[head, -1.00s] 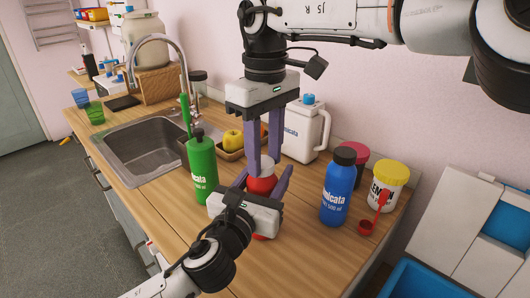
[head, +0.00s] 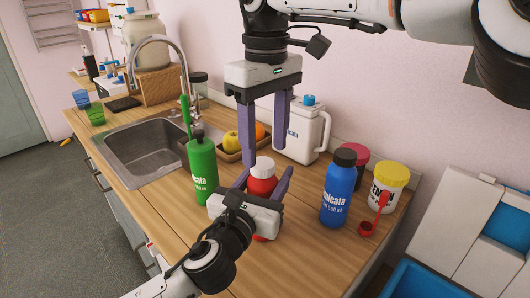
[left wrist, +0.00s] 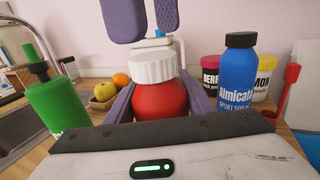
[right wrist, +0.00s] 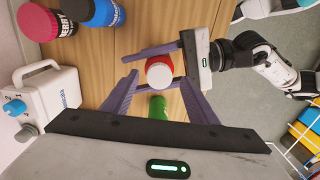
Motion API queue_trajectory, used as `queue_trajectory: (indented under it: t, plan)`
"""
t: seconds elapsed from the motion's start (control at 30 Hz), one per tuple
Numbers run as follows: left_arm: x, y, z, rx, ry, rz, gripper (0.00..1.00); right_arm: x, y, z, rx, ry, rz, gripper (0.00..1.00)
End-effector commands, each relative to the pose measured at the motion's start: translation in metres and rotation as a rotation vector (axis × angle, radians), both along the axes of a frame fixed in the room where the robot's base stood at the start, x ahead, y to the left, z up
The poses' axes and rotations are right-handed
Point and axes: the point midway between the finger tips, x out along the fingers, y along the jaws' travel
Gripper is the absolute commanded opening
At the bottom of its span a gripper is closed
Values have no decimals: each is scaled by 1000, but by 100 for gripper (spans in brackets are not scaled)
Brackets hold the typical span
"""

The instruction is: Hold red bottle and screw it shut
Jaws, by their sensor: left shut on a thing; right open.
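The red bottle (head: 262,184) stands upright on the wooden counter, with its white cap (head: 264,167) on top. My left gripper (head: 266,184) is shut around the red body, one finger on each side; this also shows in the left wrist view (left wrist: 160,97). My right gripper (head: 266,150) points down above the bottle, open and empty. Its fingertips are above and slightly behind the cap in the head view. In the right wrist view the white cap (right wrist: 159,74) shows from above, between and beyond the open fingers. How tightly the cap sits cannot be told.
Jars with yellow (head: 388,183) and pink lids, a white jug (head: 302,135), a fruit tray (head: 230,155) and a sink (head: 150,150) surround the area. The front counter is clear.

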Motion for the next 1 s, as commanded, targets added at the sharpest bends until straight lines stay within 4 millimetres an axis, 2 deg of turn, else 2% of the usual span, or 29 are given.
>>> queue_trajectory:
  t: [0.17, 0.57, 0.67, 0.77, 1.0]
  plan:
    - [0, 0, -1, 3, 1, 1, 0, 0, 0, 14, 0, 0, 0, 53]
    - [0, 1, -1, 3, 1, 1, 0, 0, 0, 15, 0, 1, 39, 51]
    - [0, 1, -1, 3, 1, 1, 0, -1, 1, 16, 2, 0, 146, 51]
    - [0, 1, -1, 3, 1, 1, 0, -1, 2, 17, 1, -3, 326, 51]
    - [0, 1, -1, 3, 1, 1, 0, -1, 5, 21, 3, -9, 881, 51]
